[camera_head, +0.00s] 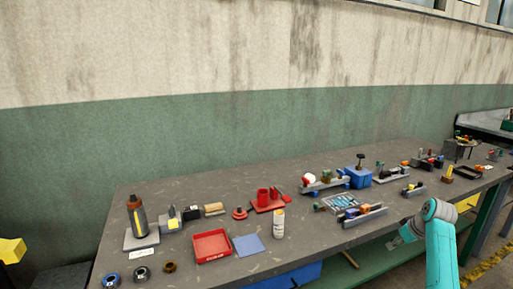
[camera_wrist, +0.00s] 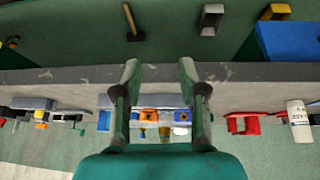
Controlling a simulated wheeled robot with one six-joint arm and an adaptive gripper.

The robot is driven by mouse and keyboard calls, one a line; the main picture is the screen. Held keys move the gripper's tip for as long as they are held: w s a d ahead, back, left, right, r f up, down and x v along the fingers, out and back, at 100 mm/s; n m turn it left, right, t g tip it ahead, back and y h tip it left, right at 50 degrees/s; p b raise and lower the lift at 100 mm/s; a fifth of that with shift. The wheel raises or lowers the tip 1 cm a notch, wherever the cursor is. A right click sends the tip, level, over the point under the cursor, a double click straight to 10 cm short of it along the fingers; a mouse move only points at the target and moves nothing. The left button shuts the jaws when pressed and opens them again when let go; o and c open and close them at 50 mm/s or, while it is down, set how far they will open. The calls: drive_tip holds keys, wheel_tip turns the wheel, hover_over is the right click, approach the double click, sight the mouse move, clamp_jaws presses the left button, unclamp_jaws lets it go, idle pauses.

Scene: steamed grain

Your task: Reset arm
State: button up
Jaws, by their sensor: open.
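My gripper (camera_wrist: 160,75) is open and empty in the wrist view, its two dark green fingers apart. Nothing is between the fingertips; the edge of the grey workbench lies beyond them. In the head view my gripper (camera_head: 397,241) shows small at the end of my teal arm, at the front edge of the workbench (camera_head: 325,240), right of centre. My arm partly hides the bench's front there.
The bench holds a red tray (camera_head: 212,246), a blue mat (camera_head: 249,244), a white bottle (camera_head: 279,224), a blue box (camera_head: 357,177) and several small tools. A wooden-handled hammer (camera_wrist: 132,22) shows below the bench. A wall stands behind.

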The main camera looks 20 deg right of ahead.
drive_tip(key=s+a+f+t+h, duration=0.1)
drive_tip(key=s+a+f, duration=0.1)
drive_tip(key=a+f, duration=0.75)
drive_tip(key=s+a+f+t, duration=0.1)
drive_tip(key=s+a+f, duration=0.1)
drive_tip(key=a+f, duration=0.75)
drive_tip(key=s+a+f+m+t+h, duration=0.1)
drive_tip(key=s+a+f, duration=0.3)
drive_tip(key=s+a, duration=0.35)
drive_tip(key=s+a+f+t, duration=0.1)
drive_tip(key=s+a+f, duration=0.3)
drive_tip(key=s+a, duration=0.3)
drive_tip(key=s+a+r+t, duration=0.1)
drive_tip(key=s+a+r, duration=0.2)
drive_tip(key=s+a, duration=0.4)
drive_tip(key=s+a+r+t, duration=0.1)
drive_tip(key=s+a+r, duration=0.25)
drive_tip(key=s, duration=0.55)
drive_tip(key=s+a+r+t+y, duration=0.1)
drive_tip(key=s+a+r, duration=0.2)
drive_tip(key=s+r, duration=0.4)
drive_tip(key=s+a+r+t+y, duration=0.1)
drive_tip(key=s+a+r+t, duration=0.1)
drive_tip(key=s+r, duration=0.6)
wheel_tip(320, 180, up, 3)
drive_tip(key=shift+a+r+n, duration=0.1)
drive_tip(key=shift+a+n, duration=0.3)
drive_tip(key=shift+a, duration=0.15)
